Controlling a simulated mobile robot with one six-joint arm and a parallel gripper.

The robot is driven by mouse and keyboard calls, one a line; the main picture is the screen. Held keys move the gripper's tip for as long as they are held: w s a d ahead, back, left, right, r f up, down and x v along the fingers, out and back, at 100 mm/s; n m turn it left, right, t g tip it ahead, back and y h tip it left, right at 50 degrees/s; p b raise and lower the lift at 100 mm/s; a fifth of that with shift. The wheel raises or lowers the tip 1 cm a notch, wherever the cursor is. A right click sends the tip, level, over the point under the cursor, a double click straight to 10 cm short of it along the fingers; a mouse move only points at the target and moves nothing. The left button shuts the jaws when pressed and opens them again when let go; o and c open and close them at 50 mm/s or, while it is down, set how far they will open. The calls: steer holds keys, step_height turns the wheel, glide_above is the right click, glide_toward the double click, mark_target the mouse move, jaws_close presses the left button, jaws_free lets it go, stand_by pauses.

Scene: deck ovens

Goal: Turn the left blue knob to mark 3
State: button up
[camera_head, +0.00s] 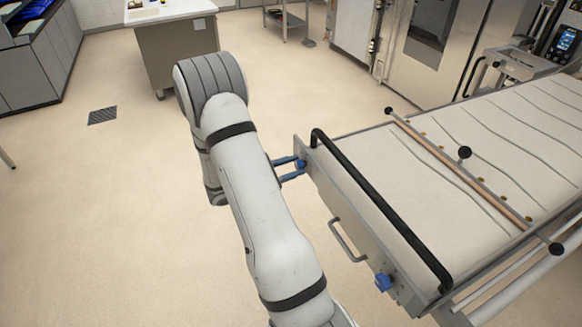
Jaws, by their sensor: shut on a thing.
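Two blue knobs sit on the front face of the long cloth-topped loader (322,190). The left blue knob (301,164) is near the loader's far left corner. The right blue knob (383,282) is nearer to me. My gripper (298,168) reaches in from the left, its two blue fingers shut on the left knob. My white arm hides the wrist and part of the floor behind it. The marks around the left knob and its pointer cannot be made out from here.
A black handrail (380,210) runs along the loader's front top edge, close above the knobs. A metal handle (347,240) sticks out between the knobs. A cabinet (180,45) stands at the back. The floor (110,200) to the left is clear.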

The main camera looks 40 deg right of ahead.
steer(key=o, duration=1)
steer(key=b+v, duration=0.2)
steer(key=v, duration=0.5)
steer(key=shift+w+a, duration=0.1)
steer(key=shift+a, duration=0.25)
